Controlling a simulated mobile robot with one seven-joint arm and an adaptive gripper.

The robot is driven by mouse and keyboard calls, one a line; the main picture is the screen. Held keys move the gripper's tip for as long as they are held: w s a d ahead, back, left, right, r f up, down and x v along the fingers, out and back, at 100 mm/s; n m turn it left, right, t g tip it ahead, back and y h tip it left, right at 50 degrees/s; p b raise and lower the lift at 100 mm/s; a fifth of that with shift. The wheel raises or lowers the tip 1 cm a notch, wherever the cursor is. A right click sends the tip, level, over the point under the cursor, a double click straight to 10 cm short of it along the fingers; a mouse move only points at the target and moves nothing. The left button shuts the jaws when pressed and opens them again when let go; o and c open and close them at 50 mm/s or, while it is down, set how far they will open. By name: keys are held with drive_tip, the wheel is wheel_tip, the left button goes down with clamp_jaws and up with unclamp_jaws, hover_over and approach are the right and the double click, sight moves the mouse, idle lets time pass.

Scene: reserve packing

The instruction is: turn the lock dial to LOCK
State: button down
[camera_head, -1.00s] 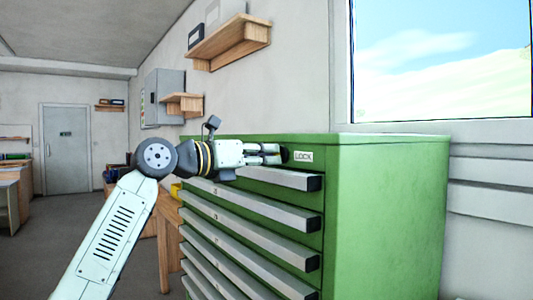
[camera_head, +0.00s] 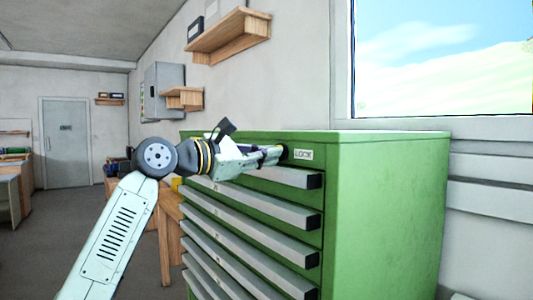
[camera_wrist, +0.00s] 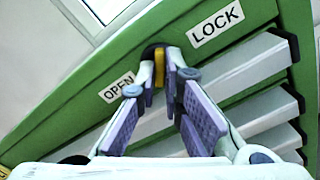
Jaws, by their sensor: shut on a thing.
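The lock dial (camera_wrist: 159,54) is a dark round knob with a yellow grip bar, on the green front of the drawer cabinet (camera_head: 385,210). It sits between an OPEN label (camera_wrist: 117,88) and a LOCK label (camera_wrist: 216,23). My gripper (camera_wrist: 160,72) is shut on the dial's yellow bar, one fingertip on each side. In the wrist view the bar stands upright while the line of labels slants up to the right. In the head view my gripper (camera_head: 280,152) reaches the cabinet's top front beside the LOCK label (camera_head: 303,154); the dial is mostly hidden there.
Several grey drawer handles (camera_head: 265,219) stick out from the cabinet front just below my gripper. A wooden shelf (camera_head: 230,38) hangs on the wall above. A wooden table (camera_head: 170,235) stands behind my arm. Open floor lies to the left.

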drive_tip(key=shift+r+m, duration=0.1)
drive_tip(key=shift+m, duration=0.8)
drive_tip(key=c, duration=1.7)
unclamp_jaws()
